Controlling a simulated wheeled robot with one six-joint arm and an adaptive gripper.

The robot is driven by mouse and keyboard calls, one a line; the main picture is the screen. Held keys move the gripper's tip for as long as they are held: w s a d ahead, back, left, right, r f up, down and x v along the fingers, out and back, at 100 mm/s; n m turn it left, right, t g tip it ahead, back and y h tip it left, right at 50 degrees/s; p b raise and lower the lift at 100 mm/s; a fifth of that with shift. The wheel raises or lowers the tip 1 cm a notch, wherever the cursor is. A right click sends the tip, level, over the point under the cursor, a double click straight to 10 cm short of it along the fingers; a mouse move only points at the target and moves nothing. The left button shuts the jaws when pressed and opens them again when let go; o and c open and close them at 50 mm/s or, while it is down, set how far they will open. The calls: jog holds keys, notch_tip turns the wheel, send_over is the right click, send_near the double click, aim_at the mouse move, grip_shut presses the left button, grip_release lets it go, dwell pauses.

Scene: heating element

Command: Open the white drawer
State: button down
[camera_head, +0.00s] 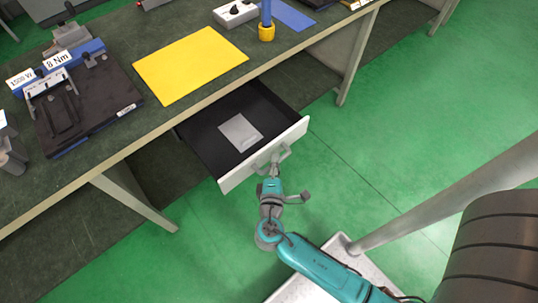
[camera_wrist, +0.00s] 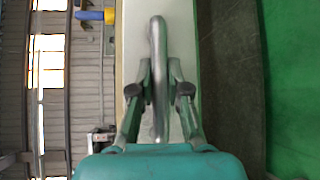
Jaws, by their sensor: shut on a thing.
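The white drawer (camera_head: 262,160) is under the workbench and is pulled out, with its dark inside showing. A light grey flat packet (camera_head: 241,132) lies in it. The drawer's curved metal handle (camera_head: 272,157) is on its white front. My gripper (camera_head: 274,172) is at the handle and shut on it. In the wrist view the handle (camera_wrist: 157,40) runs between the two fingers of my gripper (camera_wrist: 159,75), with the pale drawer front (camera_wrist: 183,40) behind it.
The workbench top (camera_head: 125,110) carries a yellow sheet (camera_head: 190,65), a black fixture plate (camera_head: 85,105) and a blue post with a yellow base (camera_head: 266,32). A bench leg (camera_head: 135,202) stands left of the drawer. Green floor (camera_head: 430,110) is open to the right.

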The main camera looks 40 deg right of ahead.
jog(key=shift+s, duration=0.25)
jog(key=c, duration=1.1)
grip_release()
jog(key=shift+c, duration=0.2)
jog(key=shift+a, duration=0.1)
jog(key=v, duration=1.1)
jog(key=shift+s+a, duration=0.25)
jog(key=shift+s, duration=0.1)
